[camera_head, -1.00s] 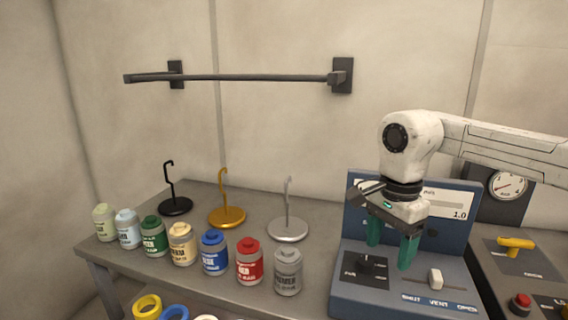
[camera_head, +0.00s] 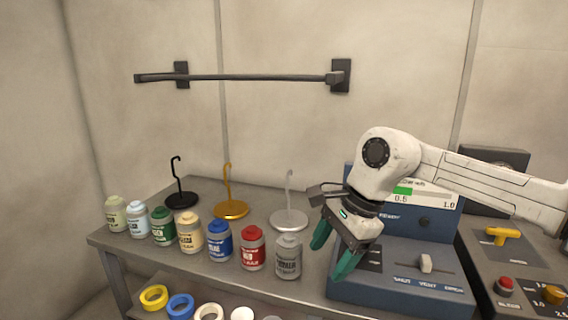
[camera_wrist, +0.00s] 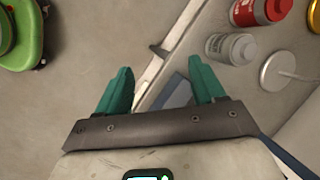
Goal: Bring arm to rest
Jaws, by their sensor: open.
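My white arm comes in from the right in the head view. My gripper (camera_head: 333,254), with two green fingers, is open and empty. It hangs tilted in front of the blue control box (camera_head: 400,296), just right of the grey jar (camera_head: 288,258). In the wrist view my gripper (camera_wrist: 160,88) shows its fingers spread wide with nothing between them. Below them in that view are the table edge and the floor.
Several paint jars stand in a row, including a red jar (camera_head: 252,248) and a blue jar (camera_head: 219,240). Behind are black, gold (camera_head: 232,209) and silver hook stands. Tape rolls (camera_head: 180,306) lie lower. A dark bar (camera_head: 250,77) is on the wall. A green round object (camera_wrist: 25,35) stands on the floor.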

